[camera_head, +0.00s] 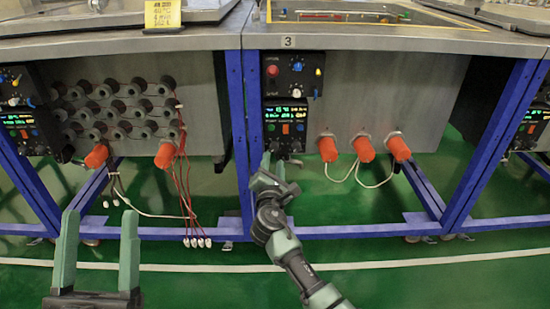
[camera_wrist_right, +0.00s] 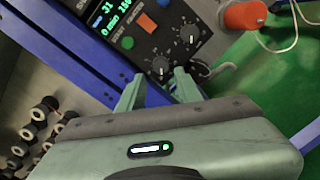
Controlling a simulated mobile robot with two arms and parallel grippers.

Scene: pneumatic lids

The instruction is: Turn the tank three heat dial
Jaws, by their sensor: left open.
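The tank marked 3 (camera_head: 288,42) carries a control panel (camera_head: 285,114) with a green display and coloured buttons. In the right wrist view the panel shows two black dials, a lower one (camera_wrist_right: 160,65) and an upper one (camera_wrist_right: 190,34). I cannot read which is the heat dial. My right gripper (camera_head: 272,160) is just below the panel in the head view and partly hides its bottom edge. In the wrist view it is open (camera_wrist_right: 160,78), its fingertips on either side of the lower dial; contact cannot be told. My left gripper (camera_head: 100,218) is open and empty at lower left.
Blue frame legs (camera_head: 240,130) stand left of the panel. Orange caps (camera_head: 365,149) with white cables stick out to its right. The left tank has several black fittings (camera_head: 168,84) and hanging red wires (camera_head: 183,180). The green floor in front is clear.

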